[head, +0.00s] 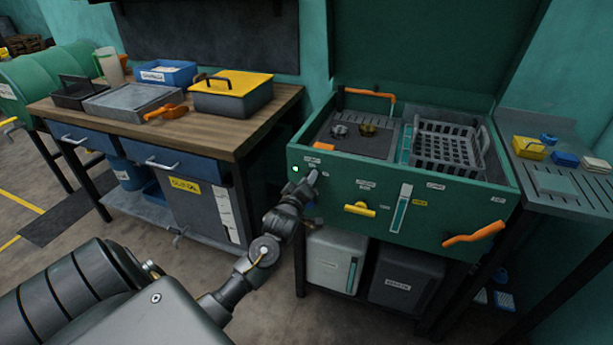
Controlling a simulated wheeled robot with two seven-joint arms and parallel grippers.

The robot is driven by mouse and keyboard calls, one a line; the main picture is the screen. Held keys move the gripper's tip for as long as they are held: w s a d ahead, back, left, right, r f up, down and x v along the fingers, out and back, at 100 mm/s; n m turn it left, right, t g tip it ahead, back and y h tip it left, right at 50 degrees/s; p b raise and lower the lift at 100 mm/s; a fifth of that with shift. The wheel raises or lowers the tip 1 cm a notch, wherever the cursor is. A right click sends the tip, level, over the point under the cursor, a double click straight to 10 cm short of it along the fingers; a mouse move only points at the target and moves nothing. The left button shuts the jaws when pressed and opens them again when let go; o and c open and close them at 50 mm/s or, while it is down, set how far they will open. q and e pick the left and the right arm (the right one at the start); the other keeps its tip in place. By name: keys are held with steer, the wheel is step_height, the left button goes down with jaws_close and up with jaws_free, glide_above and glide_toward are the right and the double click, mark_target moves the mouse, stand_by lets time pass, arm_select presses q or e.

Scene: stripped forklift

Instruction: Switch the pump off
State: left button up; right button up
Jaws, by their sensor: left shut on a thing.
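The green washing station (345,215) stands right of centre in the head view, its lid raised. Its front panel carries several small white labels, too small to read surely, and a small lit green lamp (295,168) at the upper left. My left gripper (311,178) is at the panel just right of this lamp. It is shut on a small part there, which I take to be the pump switch; the fingers hide it, so its position cannot be told. My right gripper is not in view.
A yellow valve handle (360,209), a level gauge (401,208) and an orange lever (474,234) are on the same panel. A black basket (446,148) sits in the open tub. A wooden bench (215,128) with boxes stands left; a drain shelf (565,180) stands right.

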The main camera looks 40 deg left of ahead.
arm_select(q)
steer(key=n+p, duration=0.4)
steer(key=n, duration=0.3)
steer(key=shift+a+n, duration=0.1)
steer(key=shift+n, duration=0.3)
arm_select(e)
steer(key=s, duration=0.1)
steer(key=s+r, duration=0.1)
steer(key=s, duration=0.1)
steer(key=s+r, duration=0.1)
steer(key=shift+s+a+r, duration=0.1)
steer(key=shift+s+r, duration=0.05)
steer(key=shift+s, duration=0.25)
arm_select(q)
steer(key=shift+f, duration=0.1)
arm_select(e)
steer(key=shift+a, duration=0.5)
arm_select(q)
steer(key=o, duration=1)
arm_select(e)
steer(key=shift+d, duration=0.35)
